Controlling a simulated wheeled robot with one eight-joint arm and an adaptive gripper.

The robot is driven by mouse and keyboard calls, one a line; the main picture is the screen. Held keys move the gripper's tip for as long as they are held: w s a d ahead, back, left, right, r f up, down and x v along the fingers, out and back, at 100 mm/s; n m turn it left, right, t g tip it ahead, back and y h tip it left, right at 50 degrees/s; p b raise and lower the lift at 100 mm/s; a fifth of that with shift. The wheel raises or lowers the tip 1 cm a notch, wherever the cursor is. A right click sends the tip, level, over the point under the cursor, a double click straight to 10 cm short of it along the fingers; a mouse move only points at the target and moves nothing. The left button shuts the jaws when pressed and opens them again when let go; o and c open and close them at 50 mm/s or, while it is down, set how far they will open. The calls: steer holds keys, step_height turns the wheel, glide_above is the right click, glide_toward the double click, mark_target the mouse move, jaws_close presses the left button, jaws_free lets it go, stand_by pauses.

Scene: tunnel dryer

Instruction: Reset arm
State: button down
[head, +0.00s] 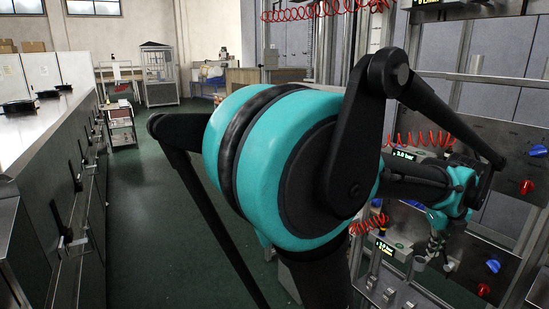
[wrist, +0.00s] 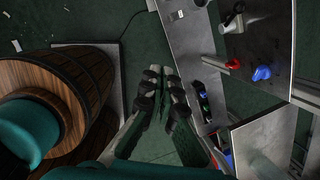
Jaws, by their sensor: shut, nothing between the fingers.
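My gripper (wrist: 162,76) shows in the middle of the wrist view, with its two dark fingers together and nothing held between them. Below the fingers is the dark green floor, and they appear clear of the panel to their right. In the head view my teal and black arm fills the middle and bends to the right. The end of the arm with my gripper (head: 436,248) is small there, in front of the control panels, and its fingers are hard to make out.
Panels with a blue knob (head: 492,266) and a red knob (head: 526,187) stand at the right. Red coiled hoses (head: 420,138) hang near the arm. A long metal counter (head: 38,128) runs along the left. A wooden barrel (wrist: 88,75) is left of the gripper. The aisle floor (head: 140,200) is clear.

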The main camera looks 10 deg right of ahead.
steer(key=w+a+f+n+t, duration=0.1)
steer(key=w+a+f+n, duration=0.35)
steer(key=a+n, duration=0.4)
steer(key=w+a+f+n, duration=0.4)
steer(key=w+a+n, duration=0.2)
steer(key=a+n, duration=0.3)
steer(key=a+f+n, duration=0.3)
steer(key=a+n, duration=0.5)
steer(key=n, duration=0.2)
steer(key=a+f+n+t+y, duration=0.1)
steer(key=a+f+n, duration=0.3)
steer(key=a+n, duration=0.3)
steer(key=n, duration=0.3)
steer(key=shift+s+a+f+y, duration=0.15)
steer(key=shift+s+a+y, duration=0.15)
steer(key=shift+s+a, duration=0.1)
